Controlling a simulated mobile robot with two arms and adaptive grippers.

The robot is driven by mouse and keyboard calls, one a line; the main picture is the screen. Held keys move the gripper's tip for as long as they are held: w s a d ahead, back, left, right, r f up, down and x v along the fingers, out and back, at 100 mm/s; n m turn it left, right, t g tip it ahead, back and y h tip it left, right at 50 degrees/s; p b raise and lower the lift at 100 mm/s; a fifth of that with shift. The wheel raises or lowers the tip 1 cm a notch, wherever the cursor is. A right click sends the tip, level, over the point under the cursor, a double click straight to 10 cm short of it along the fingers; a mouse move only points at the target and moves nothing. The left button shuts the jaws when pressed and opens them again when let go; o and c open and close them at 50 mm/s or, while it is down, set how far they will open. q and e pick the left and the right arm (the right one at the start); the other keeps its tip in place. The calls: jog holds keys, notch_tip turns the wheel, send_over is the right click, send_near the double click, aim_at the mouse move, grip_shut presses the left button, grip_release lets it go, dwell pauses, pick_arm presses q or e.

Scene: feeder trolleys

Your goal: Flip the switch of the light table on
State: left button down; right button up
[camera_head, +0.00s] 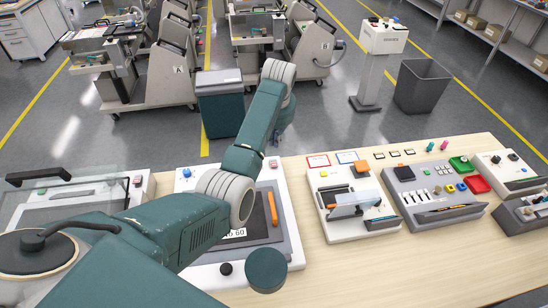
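Several devices stand on the wooden table; I cannot tell for sure which is the light table, and no switch can be made out clearly. A white-framed unit with a dark panel (266,232) lies partly under my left arm, with an orange bar (272,208), a blue knob (187,172) and a black knob (225,268). To its right is a white unit (329,221) with an orange block and a clear plate. My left gripper (277,135) shows only as a small part behind the forearm, near the table's far edge; its fingers are hidden. My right gripper is out of view.
A grey unit with coloured trays (420,205) and more devices stand at the right. A glass-lidded unit (60,205) is at the left. The table's front right (400,270) is clear. Beyond are a teal bin (220,110), a grey bin (422,88) and feeder trolleys.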

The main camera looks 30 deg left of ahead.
aim_at(274, 164)
pick_arm(q)
jog(key=x, duration=0.3)
jog(key=p+x, duration=0.1)
jog(key=x, duration=0.2)
jog(key=s+d+p+x, duration=0.1)
jog(key=x, duration=0.2)
jog(key=shift+a+f, duration=0.1)
jog(key=shift+f, duration=0.3)
jog(key=shift+f, duration=0.1)
